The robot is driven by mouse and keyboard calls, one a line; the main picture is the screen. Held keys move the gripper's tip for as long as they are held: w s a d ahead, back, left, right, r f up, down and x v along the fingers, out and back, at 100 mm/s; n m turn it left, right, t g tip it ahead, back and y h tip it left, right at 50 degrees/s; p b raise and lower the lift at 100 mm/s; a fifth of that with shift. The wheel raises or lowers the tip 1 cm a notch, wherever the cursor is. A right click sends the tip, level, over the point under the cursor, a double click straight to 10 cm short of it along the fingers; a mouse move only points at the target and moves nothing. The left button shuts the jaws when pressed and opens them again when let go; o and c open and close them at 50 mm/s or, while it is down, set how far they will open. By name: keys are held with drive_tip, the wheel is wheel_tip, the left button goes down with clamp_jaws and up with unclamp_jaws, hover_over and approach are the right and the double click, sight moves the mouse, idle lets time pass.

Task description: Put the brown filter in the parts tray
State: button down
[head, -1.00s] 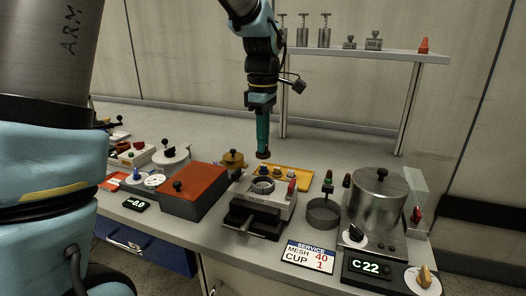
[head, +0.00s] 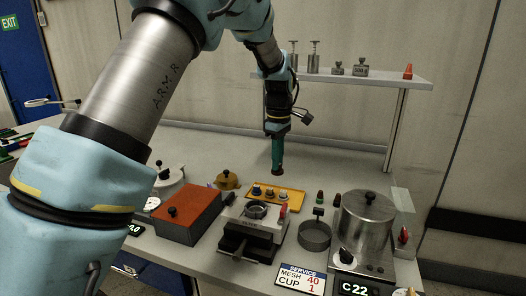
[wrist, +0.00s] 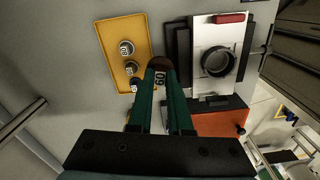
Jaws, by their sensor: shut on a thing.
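My gripper (head: 277,168) has green fingers and is shut on the brown filter (wrist: 160,63), a small dark brown round piece at the fingertips with a "60" label (wrist: 159,77). The filter is held in the air above the bench. The yellow parts tray (head: 260,205) lies flat on the bench behind the grey press-like unit. In the wrist view the tray (wrist: 108,41) is left of the fingers and carries several small round labelled parts. The near end of the tray is partly hidden by the fingers there.
The grey unit with a dark ring (head: 257,210) stands in front of the tray; its ring (wrist: 217,62) is right of the fingers in the wrist view.

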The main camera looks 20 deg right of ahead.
drive_tip(key=shift+w+d+f+m+p, duration=0.1)
drive_tip(key=shift+w+d+f+m, duration=0.4)
drive_tip(key=shift+d+f, duration=1.15)
drive_tip(key=shift+w+d+f+m+p, duration=0.1)
drive_tip(key=shift+w+d+f+m, duration=0.45)
drive_tip(key=shift+d+f, duration=1.05)
drive_tip(key=shift+w+d+f+m+p, duration=0.1)
drive_tip(key=shift+w+d+f+m, duration=0.4)
drive_tip(key=shift+d+f, duration=1.15)
drive_tip(key=shift+s+a+f, duration=0.15)
drive_tip(key=shift+a+f, duration=0.3)
drive_tip(key=shift+f, duration=0.3)
drive_tip(key=shift+f, duration=0.35)
drive_tip(key=shift+f+b, duration=0.95)
drive_tip(key=shift+f, duration=0.4)
drive_tip(key=c, duration=0.8)
unclamp_jaws()
drive_tip(key=shift+o, duration=0.6)
